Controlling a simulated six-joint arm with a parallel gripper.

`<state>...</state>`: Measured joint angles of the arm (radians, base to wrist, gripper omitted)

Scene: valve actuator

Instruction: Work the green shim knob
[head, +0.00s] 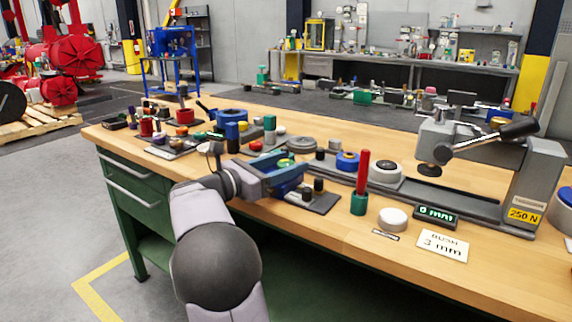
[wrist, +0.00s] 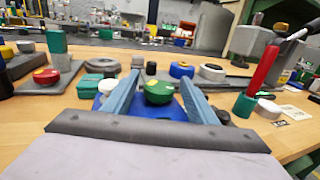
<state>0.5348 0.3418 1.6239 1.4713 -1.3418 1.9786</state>
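The green knob (wrist: 158,91), with a small yellow mark on top, sits between the two blue-grey fingers of my gripper (wrist: 160,92) in the wrist view. A gap shows on each side of it, so my gripper is open around it and not closed on it. Something blue lies below the knob. In the head view my gripper (head: 272,178) reaches over the bench's front edge, and its fingers hide most of the knob (head: 285,163). A display (head: 436,215) reads 0 mm. A card (head: 442,245) beside it shows 3 mm.
A red handle in a green base (head: 359,204) stands right of my gripper, near a white round puck (head: 392,219). A grey press (head: 533,185) marked 250 N stands at the right. A red knob (wrist: 46,77) and several blocks crowd the left. Bare wood shows along the front right.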

